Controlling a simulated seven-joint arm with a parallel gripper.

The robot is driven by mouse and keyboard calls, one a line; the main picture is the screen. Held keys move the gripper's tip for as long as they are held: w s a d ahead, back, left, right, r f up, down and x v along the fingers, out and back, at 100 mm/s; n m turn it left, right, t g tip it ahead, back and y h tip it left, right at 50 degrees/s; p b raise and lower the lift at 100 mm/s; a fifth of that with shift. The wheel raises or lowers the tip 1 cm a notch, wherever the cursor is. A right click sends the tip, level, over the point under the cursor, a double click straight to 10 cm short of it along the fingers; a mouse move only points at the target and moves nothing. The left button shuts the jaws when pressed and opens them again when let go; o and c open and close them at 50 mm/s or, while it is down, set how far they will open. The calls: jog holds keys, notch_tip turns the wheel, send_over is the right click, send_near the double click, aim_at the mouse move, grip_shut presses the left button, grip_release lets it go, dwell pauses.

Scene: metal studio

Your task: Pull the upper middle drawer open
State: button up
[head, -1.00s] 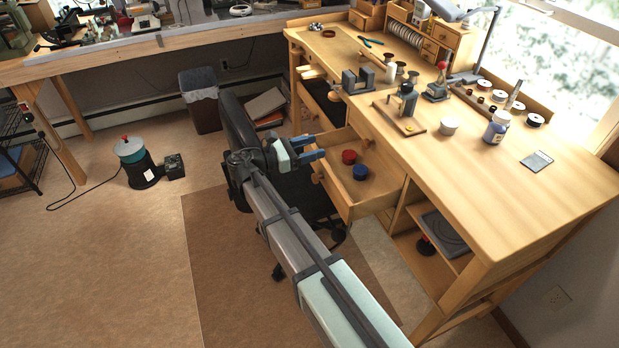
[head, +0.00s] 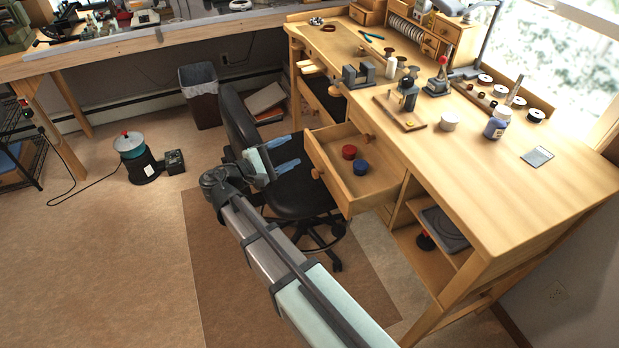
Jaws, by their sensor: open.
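A wooden drawer (head: 350,193) in the bench front stands pulled out, its round knob (head: 317,172) on its front panel. It holds a red round tin (head: 349,152) and a blue one (head: 361,167). Above it, another knob (head: 368,139) sits on the closed bench face. A further knob (head: 335,90) is on the bench front farther back. I cannot tell for sure which drawer counts as upper middle. My gripper (head: 294,148), with blue fingers, is open and empty. It is just left of the open drawer's front panel, apparently apart from the knob.
A black swivel chair (head: 300,192) stands beside and under my gripper, close to the open drawer. The wooden bench top (head: 480,195) carries tools, spools and bottles. A waste bin (head: 203,98) stands behind. The floor on the left is mostly free.

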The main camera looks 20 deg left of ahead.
jog(key=s+a+m+t+y, duration=0.1)
jog(key=s+m+y, duration=0.1)
jog(key=s+m, duration=0.3)
send_near(313, 175)
jog(key=x, duration=0.8)
jog(key=shift+w+d, duration=0.1)
jog(key=shift+d, duration=0.05)
dwell(0.4)
grip_shut()
dwell(0.5)
